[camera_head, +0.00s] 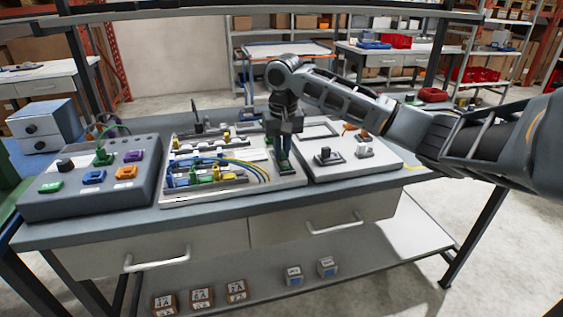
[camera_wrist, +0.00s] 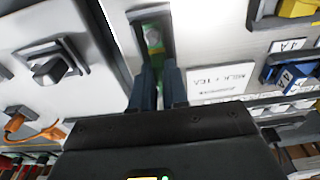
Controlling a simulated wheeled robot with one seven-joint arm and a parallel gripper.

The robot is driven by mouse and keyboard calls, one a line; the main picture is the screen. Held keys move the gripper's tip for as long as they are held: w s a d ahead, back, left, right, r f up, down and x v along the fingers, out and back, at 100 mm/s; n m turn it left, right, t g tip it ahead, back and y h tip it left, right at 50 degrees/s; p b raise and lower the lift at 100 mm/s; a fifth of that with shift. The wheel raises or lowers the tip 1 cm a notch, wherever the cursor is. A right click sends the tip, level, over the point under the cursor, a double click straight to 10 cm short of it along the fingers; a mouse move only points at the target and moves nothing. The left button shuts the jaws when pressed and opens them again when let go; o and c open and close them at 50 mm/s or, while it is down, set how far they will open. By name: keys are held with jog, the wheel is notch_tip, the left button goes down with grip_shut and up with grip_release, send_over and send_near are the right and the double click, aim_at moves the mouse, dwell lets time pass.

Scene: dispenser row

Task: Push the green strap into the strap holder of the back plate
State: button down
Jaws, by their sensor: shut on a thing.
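My gripper (camera_head: 284,160) points down over the right end of the white back plate (camera_head: 235,193). In the wrist view, my gripper (camera_wrist: 159,72) has its two dark fingers close together at a narrow dark-framed slot, which looks like the strap holder (camera_wrist: 133,45). The green strap (camera_wrist: 152,38) shows between and beyond the fingertips, inside that frame. The fingers are shut on the strap. A bit of green also shows below the fingers in the head view. How deep the strap sits in the holder is hidden by the fingers.
A grey box with coloured plugs (camera_head: 90,196) stands left of the plate. A light panel with dark fittings (camera_head: 380,168) lies close on the right. Yellow and blue cables (camera_head: 250,168) cross the plate left of my gripper. A printed label (camera_wrist: 222,80) is beside the slot.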

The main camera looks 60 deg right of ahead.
jog(key=c, duration=0.9)
grip_release()
jog(key=shift+o, duration=0.2)
notch_tip(320, 180, up, 7)
jog(key=p, duration=0.7)
notch_tip(320, 180, up, 8)
jog(key=shift+s+a+f+b, duration=0.15)
jog(key=shift+s+a+b, duration=0.15)
jog(key=shift+b, duration=0.05)
